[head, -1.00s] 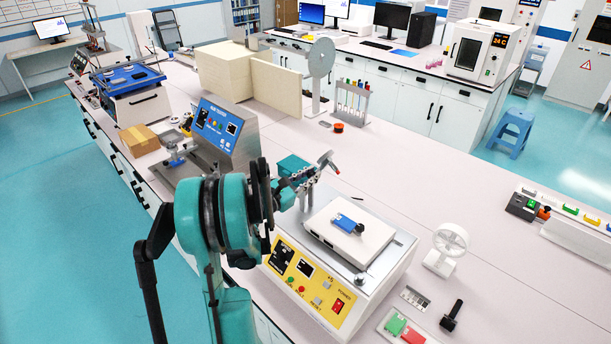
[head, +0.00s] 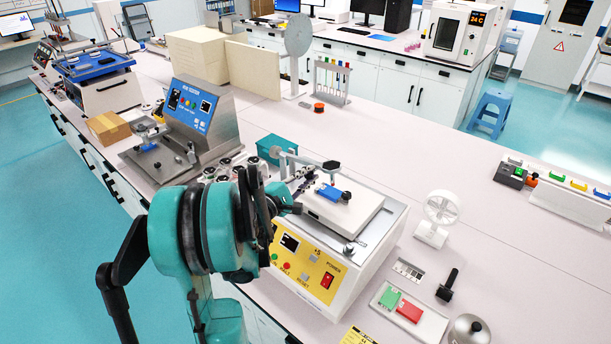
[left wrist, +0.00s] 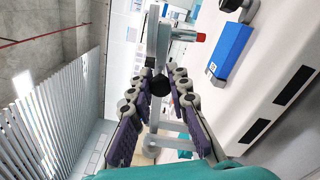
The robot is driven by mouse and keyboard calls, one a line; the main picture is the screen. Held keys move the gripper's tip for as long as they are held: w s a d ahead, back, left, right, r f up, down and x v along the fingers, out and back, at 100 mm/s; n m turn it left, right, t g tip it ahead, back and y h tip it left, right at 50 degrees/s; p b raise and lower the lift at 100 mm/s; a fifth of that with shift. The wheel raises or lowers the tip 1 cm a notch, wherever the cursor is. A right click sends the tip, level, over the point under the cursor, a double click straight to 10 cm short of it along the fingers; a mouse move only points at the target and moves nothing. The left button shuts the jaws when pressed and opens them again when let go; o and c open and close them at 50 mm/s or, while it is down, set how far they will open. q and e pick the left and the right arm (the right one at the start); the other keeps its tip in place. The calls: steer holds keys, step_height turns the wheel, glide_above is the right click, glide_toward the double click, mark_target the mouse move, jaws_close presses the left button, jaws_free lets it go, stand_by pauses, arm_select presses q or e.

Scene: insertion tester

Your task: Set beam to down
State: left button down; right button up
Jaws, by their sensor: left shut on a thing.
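The beam (head: 305,160) is a grey bar on the tester (head: 318,262), a white box with a yellow front panel. In the head view it lies nearly level above the tester's white platform, and its far end sits close above a blue block (head: 328,193). My left gripper (head: 305,184) is at the beam's near side, partly hidden by its own arm. In the left wrist view the beam (left wrist: 153,35) runs up between the purple finger pads (left wrist: 158,98), which are shut around its black knob (left wrist: 160,85). My right gripper is not in view.
A second tester with a blue panel (head: 190,105) stands to the left, with a cardboard box (head: 108,128) beside it. A small white fan (head: 438,215), a black handle (head: 448,285) and a green and red block tray (head: 410,312) are at right.

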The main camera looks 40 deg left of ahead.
arm_select(q)
steer(key=shift+f+m+b, duration=0.8)
steer(key=shift+f, duration=0.25)
steer(key=c, duration=1.4)
jaws_free()
steer(key=s, duration=1.2)
